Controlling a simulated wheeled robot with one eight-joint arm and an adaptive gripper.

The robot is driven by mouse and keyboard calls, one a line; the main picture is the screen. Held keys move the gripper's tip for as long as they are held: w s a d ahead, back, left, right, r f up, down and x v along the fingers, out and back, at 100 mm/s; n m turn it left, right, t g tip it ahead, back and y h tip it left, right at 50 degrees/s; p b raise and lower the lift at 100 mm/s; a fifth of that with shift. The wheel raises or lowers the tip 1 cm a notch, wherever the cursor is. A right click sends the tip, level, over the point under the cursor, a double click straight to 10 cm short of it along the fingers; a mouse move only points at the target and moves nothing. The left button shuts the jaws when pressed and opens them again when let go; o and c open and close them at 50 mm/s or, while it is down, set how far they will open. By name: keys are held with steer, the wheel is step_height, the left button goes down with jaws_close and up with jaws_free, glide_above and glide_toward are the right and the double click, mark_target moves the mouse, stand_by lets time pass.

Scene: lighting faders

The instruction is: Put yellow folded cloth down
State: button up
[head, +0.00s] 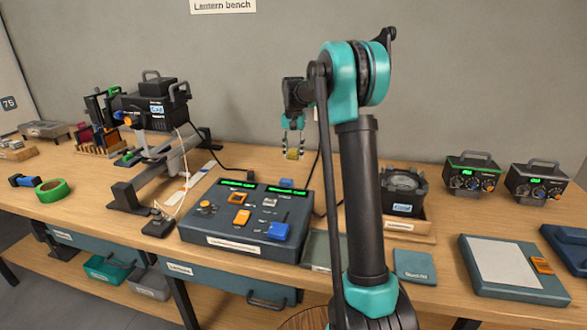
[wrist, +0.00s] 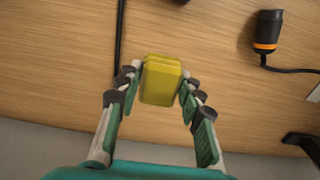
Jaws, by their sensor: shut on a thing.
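The yellow folded cloth (wrist: 161,82) is a small, thick yellow block in the wrist view, held between the two fingertips. My gripper (wrist: 161,88) is shut on it. In the head view, my gripper (head: 293,150) points down near the back of the bench, with the cloth (head: 293,155) at its tips. The cloth appears to be above the wooden bench top; I cannot tell whether it touches it.
A fader console (head: 240,222) stands in front of the gripper. A black round device (head: 402,192) sits to the right, and a lantern rig (head: 150,108) to the left. In the wrist view, a black cable (wrist: 119,45) runs left of the cloth and an orange-banded plug (wrist: 267,32) lies right.

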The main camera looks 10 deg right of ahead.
mark_target(294, 150)
steer(key=shift+f, duration=3.35)
steer(key=o, duration=1.2)
steer(key=shift+f, duration=0.15)
step_height(294, 150, up, 12)
steer(key=shift+r, duration=0.15)
